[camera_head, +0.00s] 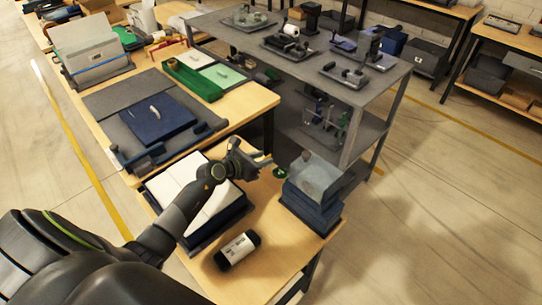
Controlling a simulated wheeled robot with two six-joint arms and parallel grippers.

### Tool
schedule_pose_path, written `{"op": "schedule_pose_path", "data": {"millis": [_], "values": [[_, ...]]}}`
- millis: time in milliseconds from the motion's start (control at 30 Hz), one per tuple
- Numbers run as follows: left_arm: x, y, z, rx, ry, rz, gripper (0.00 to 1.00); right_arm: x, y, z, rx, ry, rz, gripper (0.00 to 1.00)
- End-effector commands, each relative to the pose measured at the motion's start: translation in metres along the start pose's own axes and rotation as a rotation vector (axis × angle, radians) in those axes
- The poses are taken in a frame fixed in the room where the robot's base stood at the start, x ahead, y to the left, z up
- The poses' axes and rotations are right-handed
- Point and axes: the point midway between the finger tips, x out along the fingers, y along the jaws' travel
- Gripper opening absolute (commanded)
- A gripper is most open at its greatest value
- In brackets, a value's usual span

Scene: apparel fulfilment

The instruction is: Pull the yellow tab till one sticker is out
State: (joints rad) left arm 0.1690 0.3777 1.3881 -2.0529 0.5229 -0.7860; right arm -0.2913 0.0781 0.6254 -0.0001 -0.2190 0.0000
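No yellow tab can be made out in this view. A small round green piece (280,172) shows at the near table's right side, beside a grey-blue block-like unit (313,190); whether it is a sticker is too small to tell. My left gripper (266,160) reaches over the table, its fingertips close to the green piece on its left. The fingers are too small to show whether they are apart or hold anything. A black-ended roll with a white printed label (237,248) lies near the table's front. My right gripper is out of view.
White sheets lie on a dark tray (238,210) under my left arm. A dark blue pad (157,118) and a green tray (192,80) are further back. A grey shelved bench (345,95) stands behind. Bare wood surrounds the roll.

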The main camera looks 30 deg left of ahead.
Motion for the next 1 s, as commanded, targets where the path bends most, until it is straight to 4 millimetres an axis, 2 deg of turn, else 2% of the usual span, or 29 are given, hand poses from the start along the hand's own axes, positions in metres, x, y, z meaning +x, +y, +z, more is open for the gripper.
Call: {"op": "schedule_pose_path", "data": {"millis": [100,300,733,767,900,1000], "values": [[0.020,-0.001,0.000,-0.001,0.000,-0.001,0.29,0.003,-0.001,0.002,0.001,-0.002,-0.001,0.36],[0.040,0.000,0.000,-0.001,-0.002,0.000,0.29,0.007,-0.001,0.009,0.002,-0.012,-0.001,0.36],[0.048,0.000,0.000,0.001,0.000,0.000,0.29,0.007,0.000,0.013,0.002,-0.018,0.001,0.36],[0.048,0.000,0.000,0.001,0.000,0.000,0.28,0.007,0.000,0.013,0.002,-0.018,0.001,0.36],[0.048,0.000,0.000,0.001,0.000,0.000,0.09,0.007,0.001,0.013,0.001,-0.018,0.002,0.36],[0.048,0.000,0.000,0.001,0.000,0.000,0.00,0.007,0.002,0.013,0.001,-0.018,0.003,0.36]]}}
